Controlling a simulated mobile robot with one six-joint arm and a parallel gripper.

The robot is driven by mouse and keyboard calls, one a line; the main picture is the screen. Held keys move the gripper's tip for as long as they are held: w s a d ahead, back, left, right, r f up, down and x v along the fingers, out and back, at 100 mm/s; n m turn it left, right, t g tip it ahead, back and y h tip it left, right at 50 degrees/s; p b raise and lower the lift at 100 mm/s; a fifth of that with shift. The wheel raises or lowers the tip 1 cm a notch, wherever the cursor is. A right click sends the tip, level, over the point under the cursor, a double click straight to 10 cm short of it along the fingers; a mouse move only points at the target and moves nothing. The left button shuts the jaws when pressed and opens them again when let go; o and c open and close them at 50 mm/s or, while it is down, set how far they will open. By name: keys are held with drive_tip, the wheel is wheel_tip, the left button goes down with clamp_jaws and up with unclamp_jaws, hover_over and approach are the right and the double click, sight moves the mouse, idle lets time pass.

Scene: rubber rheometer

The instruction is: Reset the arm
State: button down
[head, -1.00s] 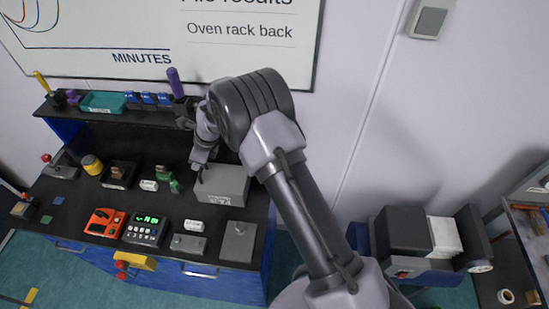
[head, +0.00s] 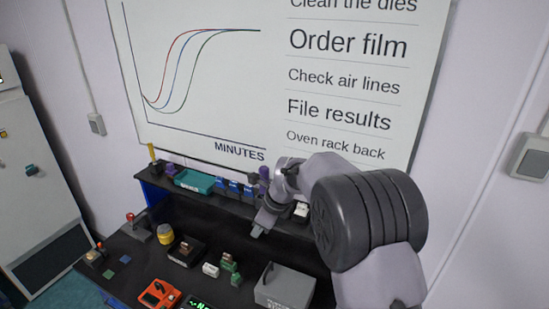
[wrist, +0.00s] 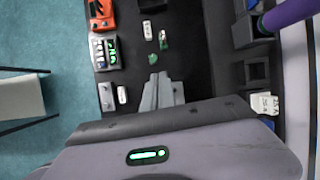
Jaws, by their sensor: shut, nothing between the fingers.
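My arm reaches up from the lower right of the head view, with its large dark joint in front of the whiteboard. My gripper (head: 262,228) hangs over the bench, pointing down and to the left, above and behind the grey box. In the wrist view my gripper (wrist: 158,92) shows its two fingers together, with nothing between them. Part of the bench behind my arm is hidden.
The black bench (head: 135,262) carries a grey lidded box (head: 285,288), an orange device (head: 160,294), a yellow jar (head: 165,234) and green pieces (head: 229,266). A shelf behind holds a teal tray (head: 194,181). A whiteboard (head: 200,100) hangs behind.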

drive_tip(key=s+d+f+n+t+h+b, duration=0.1)
drive_tip(key=s+d+f+n+b, duration=0.2)
drive_tip(key=s+d+n+b, duration=0.6)
drive_tip(key=s+d+f+n+t+b, duration=0.25)
drive_tip(key=s+d+b, duration=0.35)
drive_tip(key=s+b, duration=0.75)
drive_tip(key=s+d+f+n+h+b, duration=0.1)
drive_tip(key=s+d+f+n+b, duration=0.2)
drive_tip(key=s+f, duration=0.7)
drive_tip(key=s+n+b, duration=0.2)
drive_tip(key=b, duration=0.1)
drive_tip(key=shift+s, duration=0.2)
drive_tip(key=shift+d+n, duration=0.15)
drive_tip(key=shift+n, duration=0.1)
